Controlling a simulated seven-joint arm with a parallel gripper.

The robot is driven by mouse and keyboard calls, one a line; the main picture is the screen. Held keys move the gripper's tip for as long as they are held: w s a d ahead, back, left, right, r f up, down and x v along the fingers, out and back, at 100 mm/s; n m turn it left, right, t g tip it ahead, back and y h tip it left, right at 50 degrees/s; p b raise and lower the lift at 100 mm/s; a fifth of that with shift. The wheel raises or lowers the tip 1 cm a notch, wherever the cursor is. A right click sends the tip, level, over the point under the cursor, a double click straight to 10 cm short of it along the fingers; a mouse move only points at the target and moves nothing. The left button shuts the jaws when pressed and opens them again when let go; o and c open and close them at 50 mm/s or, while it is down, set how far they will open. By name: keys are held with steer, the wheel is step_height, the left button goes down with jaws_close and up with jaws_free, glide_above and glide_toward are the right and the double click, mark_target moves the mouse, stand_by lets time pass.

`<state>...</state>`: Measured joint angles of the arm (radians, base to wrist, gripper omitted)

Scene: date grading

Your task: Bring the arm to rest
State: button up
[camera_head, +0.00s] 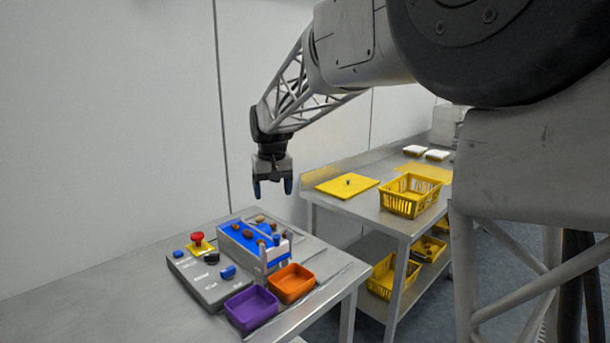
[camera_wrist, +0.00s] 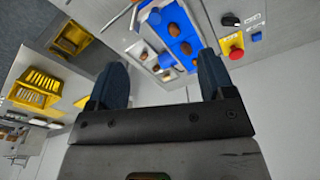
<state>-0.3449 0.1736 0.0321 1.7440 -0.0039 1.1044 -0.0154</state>
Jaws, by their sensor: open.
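My gripper (camera_head: 273,188) hangs from the end of my arm in the head view, fingers pointing down. It is in the air above and beyond the steel table (camera_head: 105,290), clear of everything on it. In the wrist view my gripper (camera_wrist: 155,82) shows two dark blue fingers spread apart with nothing between them. Below it stands a grading unit with a blue bed (camera_head: 240,236), which holds several brown dates (camera_head: 248,234). The unit also shows in the wrist view, beyond the fingers.
A grey control box (camera_head: 205,290) with a red button (camera_head: 197,238) stands beside the unit. A purple tray (camera_head: 250,308) and an orange tray (camera_head: 292,283) sit in front. A second table holds a yellow board (camera_head: 335,187) and a yellow basket (camera_head: 398,205). A wall stands behind.

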steer(key=s+d+m, duration=0.1)
steer(key=s+d, duration=0.7)
steer(key=s, duration=0.3)
steer(key=s+d+f+m+t, duration=0.1)
steer(key=s+d, duration=0.6)
steer(key=s, duration=0.3)
steer(key=s+d+m, duration=0.1)
steer(key=s+d, duration=0.7)
steer(key=s, duration=0.3)
steer(key=s+d+f, duration=0.2)
steer(key=s+f, duration=0.1)
steer(key=s, duration=0.3)
steer(key=s+d+f+m, duration=0.1)
steer(key=s+d+f, duration=0.1)
steer(key=s, duration=0.4)
steer(key=shift+s+f+t+h, duration=0.3)
steer(key=shift+s+f, duration=0.05)
steer(key=shift+f, duration=0.5)
